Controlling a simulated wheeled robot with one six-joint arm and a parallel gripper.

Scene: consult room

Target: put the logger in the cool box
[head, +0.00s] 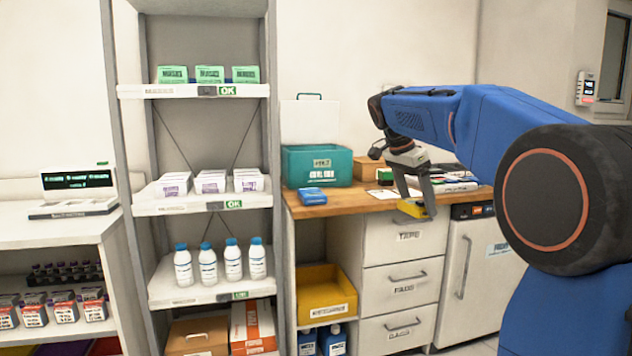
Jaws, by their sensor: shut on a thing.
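My gripper (413,200) is shut on a small yellow block, which I take to be the logger (411,209). It is held in front of the wooden counter's front edge, by the top of the drawers. The cool box appears to be the teal box (302,170) with a white label, at the left end of the counter. A white panel (309,122) with a teal handle stands upright behind it, seemingly its raised lid. The gripper is right of the box and clearly apart from it. The inside of the box is hidden.
A blue packet (312,196) lies in front of the teal box. A cardboard box (366,169) stands right of it, with papers and small items beyond. A grey shelf unit (273,150) rises on the left. Drawers (405,285) are below the counter.

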